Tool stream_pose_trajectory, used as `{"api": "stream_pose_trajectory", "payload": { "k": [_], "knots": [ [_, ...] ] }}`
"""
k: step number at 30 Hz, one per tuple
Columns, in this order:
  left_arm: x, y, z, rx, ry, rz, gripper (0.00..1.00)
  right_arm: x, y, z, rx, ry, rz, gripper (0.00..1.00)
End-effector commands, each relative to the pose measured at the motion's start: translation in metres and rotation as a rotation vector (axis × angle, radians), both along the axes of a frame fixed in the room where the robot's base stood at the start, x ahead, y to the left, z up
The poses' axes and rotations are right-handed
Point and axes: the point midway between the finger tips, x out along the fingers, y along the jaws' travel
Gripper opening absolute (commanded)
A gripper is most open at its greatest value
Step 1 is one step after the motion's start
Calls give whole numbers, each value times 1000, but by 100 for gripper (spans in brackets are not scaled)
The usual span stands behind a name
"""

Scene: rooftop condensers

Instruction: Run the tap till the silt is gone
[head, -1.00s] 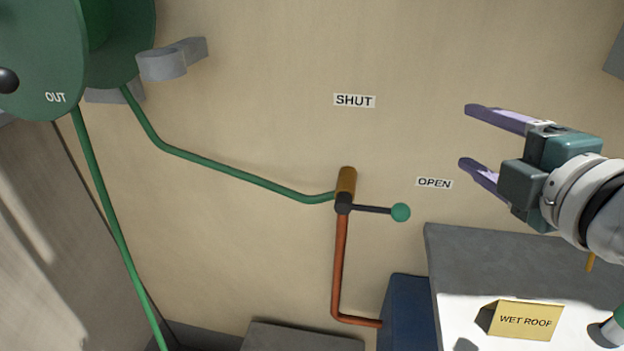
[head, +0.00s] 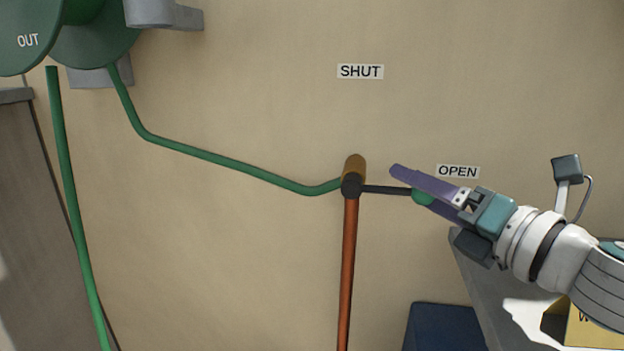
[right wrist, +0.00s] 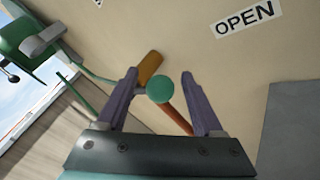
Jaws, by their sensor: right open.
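The tap (head: 353,176) is a brass body on the wall with a dark lever (head: 388,190) ending in a green knob (head: 420,197). The lever points right, just below and left of the OPEN label (head: 458,171); the SHUT label (head: 360,71) is above the tap. My right gripper (head: 410,190) is open at the knob. In the right wrist view the green knob (right wrist: 160,89) lies between its two purple fingers, with a gap to each. My left gripper is not in view. No water or silt shows.
A green hose (head: 230,163) runs from the tap to the green reel (head: 95,40) at upper left. A copper pipe (head: 347,270) drops below the tap.

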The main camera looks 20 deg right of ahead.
Motion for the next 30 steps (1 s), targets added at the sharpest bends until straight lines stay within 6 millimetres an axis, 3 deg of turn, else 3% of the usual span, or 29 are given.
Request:
{"api": "stream_pose_trajectory", "payload": {
  "k": [6, 16, 30],
  "knots": [
    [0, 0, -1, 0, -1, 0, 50, 23, 3, 0, 1, -1, -1, 69],
    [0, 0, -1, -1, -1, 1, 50, 27, 4, 0, 1, 1, -1, 69],
    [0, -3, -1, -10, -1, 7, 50, 27, 4, 0, 2, 1, -1, 17]
  ]
}}
